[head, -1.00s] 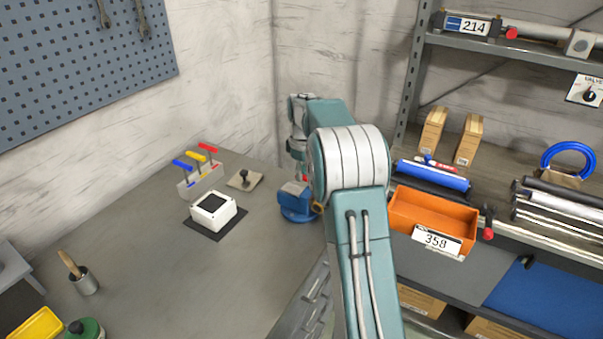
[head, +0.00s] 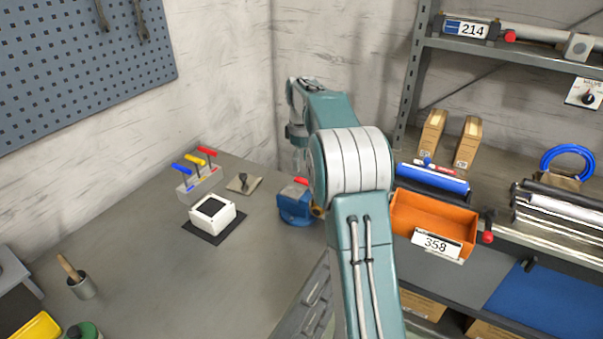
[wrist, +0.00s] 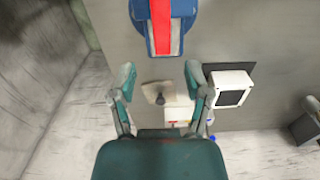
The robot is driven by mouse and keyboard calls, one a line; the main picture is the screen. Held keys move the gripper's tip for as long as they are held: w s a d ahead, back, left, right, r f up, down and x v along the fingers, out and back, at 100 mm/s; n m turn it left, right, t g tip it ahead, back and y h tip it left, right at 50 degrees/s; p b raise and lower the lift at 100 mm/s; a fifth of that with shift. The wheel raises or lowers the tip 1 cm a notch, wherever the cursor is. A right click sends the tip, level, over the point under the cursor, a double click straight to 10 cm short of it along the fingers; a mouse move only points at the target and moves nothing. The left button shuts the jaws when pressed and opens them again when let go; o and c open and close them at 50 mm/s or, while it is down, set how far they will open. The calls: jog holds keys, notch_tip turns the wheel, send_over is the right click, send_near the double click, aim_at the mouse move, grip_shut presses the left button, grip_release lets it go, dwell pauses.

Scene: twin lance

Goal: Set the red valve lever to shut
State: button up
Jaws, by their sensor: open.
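The red lever (head: 207,151) stands at the right end of a white lever block (head: 200,184), beside a yellow lever (head: 196,160) and a blue lever (head: 182,169). All three handles look tilted across their stems. In the wrist view the block (wrist: 178,115) is seen between and behind my fingers and is partly hidden by my gripper body; the red handle is not clear there. My gripper (wrist: 160,70) is open and empty, high above the bench. In the head view my gripper (head: 299,158) hangs right of the levers, apart from them, above the blue vise.
The blue vise (head: 293,208) with red on top stands at the bench's right edge. A beige plate with a black knob (head: 243,184) and a white box (head: 212,213) on a dark mat lie near the levers. An orange bin (head: 430,217) sits on the right shelf. The middle bench is clear.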

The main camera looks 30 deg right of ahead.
aim_at(301, 179)
notch_tip(301, 179, up, 7)
jog(key=shift+f, duration=0.15)
dwell(0.4)
jog(key=s+a+r+m+t, duration=0.1)
jog(key=s+a+r, duration=0.3)
jog(key=s+a, duration=0.25)
jog(key=s+a+r+m+t, duration=0.2)
jog(key=s+a+r, duration=0.2)
jog(key=s+a, duration=0.3)
jog(key=s+a+f+m+t, duration=0.1)
jog(key=s+a+f, duration=0.1)
jog(key=s, duration=0.5)
jog(key=s+a+f+m, duration=0.1)
jog(key=s+a+f, duration=0.1)
jog(key=s, duration=0.5)
jog(key=s+a+f+m+t, duration=0.1)
jog(key=s+a+f, duration=0.1)
jog(key=s+f, duration=0.2)
jog(key=s, duration=0.2)
jog(key=shift+s+a+f+t, duration=0.2)
jog(key=shift+s+a+t, duration=0.1)
jog(key=shift+s, duration=0.1)
